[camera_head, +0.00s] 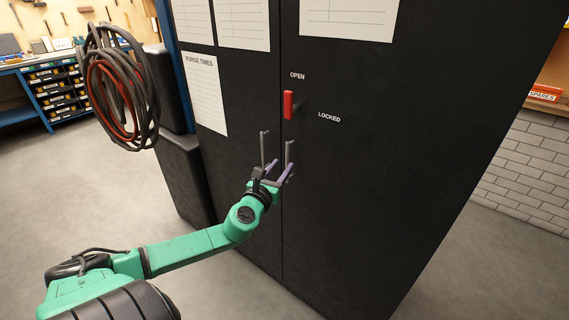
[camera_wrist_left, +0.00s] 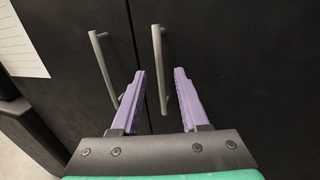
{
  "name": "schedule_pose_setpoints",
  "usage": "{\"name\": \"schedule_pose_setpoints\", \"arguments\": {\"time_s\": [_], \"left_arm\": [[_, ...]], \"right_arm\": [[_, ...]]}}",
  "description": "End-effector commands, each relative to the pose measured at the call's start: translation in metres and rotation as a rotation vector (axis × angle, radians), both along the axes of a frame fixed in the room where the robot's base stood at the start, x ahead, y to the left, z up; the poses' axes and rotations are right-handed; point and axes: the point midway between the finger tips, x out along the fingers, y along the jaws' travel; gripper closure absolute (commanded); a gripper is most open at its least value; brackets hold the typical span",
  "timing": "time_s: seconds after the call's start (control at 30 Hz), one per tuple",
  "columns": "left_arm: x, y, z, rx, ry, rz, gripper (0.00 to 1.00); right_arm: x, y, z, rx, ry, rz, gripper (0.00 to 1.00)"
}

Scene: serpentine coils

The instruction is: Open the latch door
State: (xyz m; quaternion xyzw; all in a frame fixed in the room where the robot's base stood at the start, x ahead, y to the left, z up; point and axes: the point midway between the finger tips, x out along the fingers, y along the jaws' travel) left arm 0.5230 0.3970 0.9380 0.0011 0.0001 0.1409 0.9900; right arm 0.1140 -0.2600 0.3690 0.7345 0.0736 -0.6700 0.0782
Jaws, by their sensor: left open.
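The black cabinet's right door (camera_head: 370,190) and left door (camera_head: 235,145) are shut, meeting at a vertical seam. The red latch (camera_head: 288,105) stands upright on the right door below the word OPEN. Two grey bar handles flank the seam: the left handle (camera_head: 263,150) and the right handle (camera_head: 289,152). They also show in the wrist view, left handle (camera_wrist_left: 104,70) and right handle (camera_wrist_left: 160,70). My left gripper (camera_head: 280,171) is open at the handles' lower ends. In the wrist view its purple fingers (camera_wrist_left: 159,73) appear on either side of the right handle; contact is unclear.
A coiled hose (camera_head: 120,88) hangs to the left of the cabinet, near a dark padded block (camera_head: 185,175). A blue workbench with bins (camera_head: 55,90) stands at the far left. The grey floor (camera_head: 80,200) at left is clear. A white brick wall (camera_head: 525,175) is at right.

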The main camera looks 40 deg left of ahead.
Motion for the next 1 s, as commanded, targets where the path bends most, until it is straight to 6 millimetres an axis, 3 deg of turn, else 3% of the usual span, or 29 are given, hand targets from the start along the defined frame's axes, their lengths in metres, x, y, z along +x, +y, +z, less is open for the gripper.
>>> {"name": "schedule_pose_setpoints", "arguments": {"time_s": [0.2,0.5,0.53,0.63,1.0], "left_arm": [[0.025,0.007,0.000,-0.001,-0.001,0.001,0.55],[0.028,0.008,-0.001,-0.002,0.000,0.000,0.55],[0.028,0.008,-0.001,-0.002,0.000,0.000,0.63],[0.028,0.008,-0.001,-0.002,0.000,0.000,1.00],[0.028,0.008,-0.001,-0.002,0.000,0.000,1.00]], "right_arm": [[0.000,0.001,-0.001,0.001,0.000,0.000,0.50],[0.000,0.001,-0.001,0.001,0.000,0.000,0.50],[0.000,0.001,-0.001,0.001,0.000,0.000,0.50],[0.000,0.001,-0.001,0.001,0.000,0.000,0.50],[0.000,0.001,-0.001,0.001,0.000,0.000,0.50]]}}
